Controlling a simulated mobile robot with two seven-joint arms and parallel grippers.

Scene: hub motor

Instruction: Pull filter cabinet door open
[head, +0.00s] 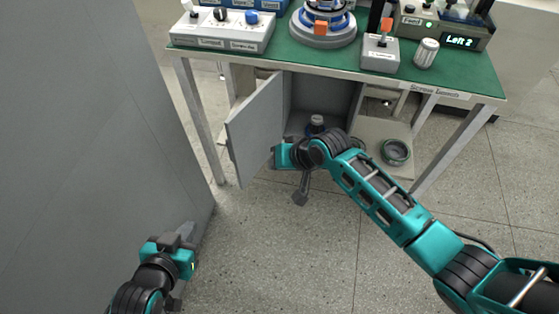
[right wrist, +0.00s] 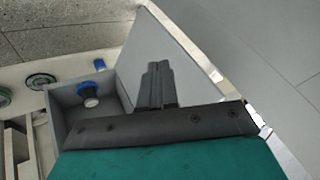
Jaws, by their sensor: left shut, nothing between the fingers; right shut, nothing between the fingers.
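The grey filter cabinet door (head: 252,125) stands swung open, out from the left side of the cabinet (head: 318,92) under the bench. In the right wrist view the door (right wrist: 160,45) is a light panel beside the open cabinet box. My right gripper (head: 277,156) is shut and empty on the inner side of the door, close to its face; I cannot tell whether it touches. Its closed fingers (right wrist: 158,85) show in the right wrist view. My left gripper (head: 180,238) is shut and empty at lower left, far from the door.
A green-rimmed round part (head: 396,151) lies on the shelf to the right. The bench (head: 290,57) carries control boxes and a motor. A large grey panel (head: 90,140) fills the left. The floor in front is clear.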

